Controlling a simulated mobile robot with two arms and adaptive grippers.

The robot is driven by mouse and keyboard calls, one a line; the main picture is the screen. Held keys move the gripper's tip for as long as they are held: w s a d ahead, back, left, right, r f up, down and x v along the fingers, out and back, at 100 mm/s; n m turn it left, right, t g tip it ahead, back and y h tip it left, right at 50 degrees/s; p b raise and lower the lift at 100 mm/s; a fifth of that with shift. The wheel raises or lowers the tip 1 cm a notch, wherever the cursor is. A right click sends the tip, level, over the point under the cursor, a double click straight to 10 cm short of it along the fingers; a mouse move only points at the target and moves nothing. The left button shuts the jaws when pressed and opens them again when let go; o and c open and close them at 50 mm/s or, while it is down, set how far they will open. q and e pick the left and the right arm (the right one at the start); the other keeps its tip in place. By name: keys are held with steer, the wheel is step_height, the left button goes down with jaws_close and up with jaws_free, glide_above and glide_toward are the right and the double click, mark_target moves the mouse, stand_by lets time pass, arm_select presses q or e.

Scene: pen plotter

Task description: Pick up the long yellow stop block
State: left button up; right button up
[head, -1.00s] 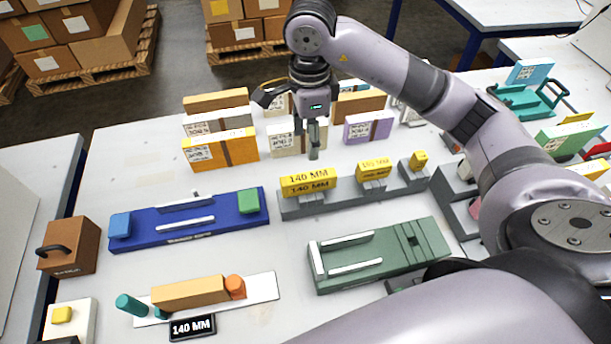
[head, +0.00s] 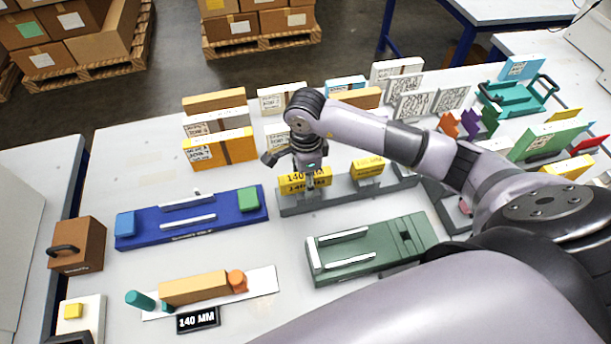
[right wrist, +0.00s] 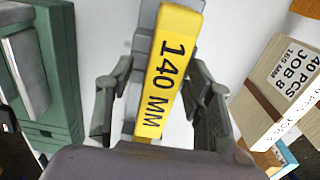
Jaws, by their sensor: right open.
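The long yellow stop block, marked 140 MM, sits at the left end of a grey rack (head: 340,194) in the head view; my gripper partly covers it. In the right wrist view the yellow block (right wrist: 170,72) runs lengthwise between the fingers. My right gripper (head: 309,190) is over the block, pointing down. In the right wrist view its open fingers (right wrist: 160,105) stand on either side of the block, with gaps showing. A shorter yellow block (head: 368,167) sits farther right on the same rack. My left gripper is not in view.
A blue fixture (head: 190,222) lies left of the rack and a green fixture (head: 375,250) in front of it. Boxed stacks (head: 225,150) stand behind. A 140 MM sign (head: 198,320) lies by an orange block (head: 195,288) at the front.

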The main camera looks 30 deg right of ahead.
steer(key=shift+f, duration=0.3)
steer(key=shift+f+b, duration=0.2)
steer(key=shift+b, duration=0.15)
jaws_close()
stand_by(0.6)
